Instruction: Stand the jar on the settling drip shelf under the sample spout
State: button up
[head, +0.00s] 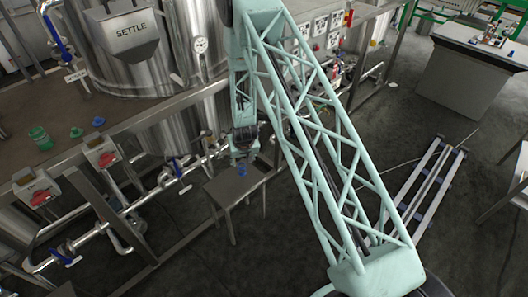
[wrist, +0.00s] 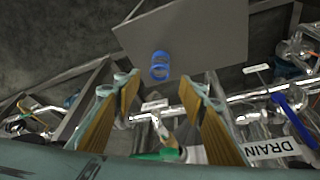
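A small jar with a blue rim (wrist: 160,65) appears to stand upright on a grey shelf plate (wrist: 205,35) in the wrist view; its blue also shows in the head view (head: 241,170). The shelf (head: 228,188) is a small metal stand in front of the pipes below the tank marked SETTLE (head: 132,30). My gripper (wrist: 159,84) has its two fingers spread, with nothing between them; the jar is just beyond the fingertips. In the head view my gripper (head: 243,155) is directly above the jar. I cannot make out the sample spout clearly.
Pipes with blue-handled valves (head: 175,168) run beside the shelf.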

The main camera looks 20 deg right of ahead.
jog(key=shift+r, duration=0.15)
notch_tip(320, 180, up, 26)
jog(key=s, duration=0.3)
jog(key=s+f+v, duration=0.1)
jog(key=s+v, duration=0.1)
jog(key=v, duration=2.2)
jog(key=s+r, duration=0.7)
jog(key=s, duration=0.4)
jog(key=s+r, duration=0.8)
jog(key=s, duration=0.2)
jog(key=s+d+r+n, duration=0.1)
jog(key=s+r, duration=0.2)
jog(key=s, duration=1.9)
jog(key=shift+r+g, duration=0.15)
jog(key=shift+g, duration=0.15)
